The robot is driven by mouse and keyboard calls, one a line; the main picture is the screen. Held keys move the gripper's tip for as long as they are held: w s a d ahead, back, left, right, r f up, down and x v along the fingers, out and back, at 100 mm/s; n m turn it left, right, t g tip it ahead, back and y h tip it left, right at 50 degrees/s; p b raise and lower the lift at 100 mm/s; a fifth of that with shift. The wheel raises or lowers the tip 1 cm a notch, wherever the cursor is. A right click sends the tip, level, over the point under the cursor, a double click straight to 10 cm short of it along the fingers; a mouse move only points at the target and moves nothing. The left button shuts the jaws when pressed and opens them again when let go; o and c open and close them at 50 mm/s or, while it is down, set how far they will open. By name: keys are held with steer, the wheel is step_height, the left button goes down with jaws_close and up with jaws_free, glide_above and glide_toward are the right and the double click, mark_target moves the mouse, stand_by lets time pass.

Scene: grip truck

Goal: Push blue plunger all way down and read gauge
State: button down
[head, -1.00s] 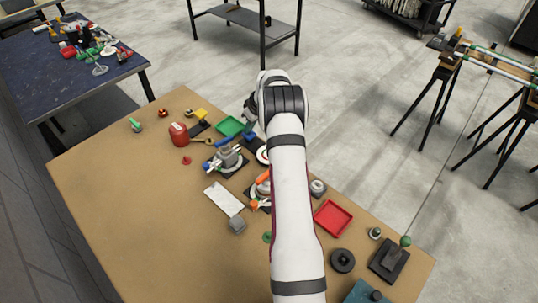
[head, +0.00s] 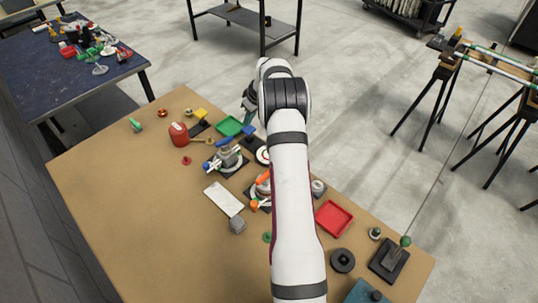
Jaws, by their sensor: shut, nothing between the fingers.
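A small blue part (head: 249,129), which looks like the plunger, shows just left of my arm at the far right of the workbench. My gripper (head: 247,117) is shut and empty, partly hidden behind my wrist. It points down just above the blue part. I cannot tell whether they touch.
A grey device with a blue handle (head: 226,157) stands left of the gauge. The bench's left front (head: 130,210) is clear.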

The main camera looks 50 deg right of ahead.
mark_target(249, 129)
steer(key=shift+r, duration=0.1)
steer(key=shift+r, duration=2.4)
steer(key=shift+a, duration=0.1)
steer(key=s+a+r+m+g+y, duration=0.1)
steer(key=s+a+r, duration=0.25)
steer(key=a, duration=0.45)
steer(key=s+a+r, duration=0.2)
steer(key=a+r, duration=0.2)
steer(key=a, duration=0.4)
steer(key=s+a+r+m+g+y, duration=0.1)
steer(key=s+a+r, duration=0.1)
steer(key=a+r, duration=0.35)
steer(key=s+a+f+m+g, duration=0.1)
steer(key=s+a+f, duration=0.1)
steer(key=s+a, duration=0.6)
steer(key=s+a+f+m+g, duration=0.1)
steer(key=s+a, duration=0.8)
steer(key=s, duration=1)
steer(key=shift+a+f+m+g, duration=0.25)
steer(key=shift+f+m+g, duration=0.25)
steer(key=shift+m, duration=0.3)
steer(key=shift+w, duration=0.1)
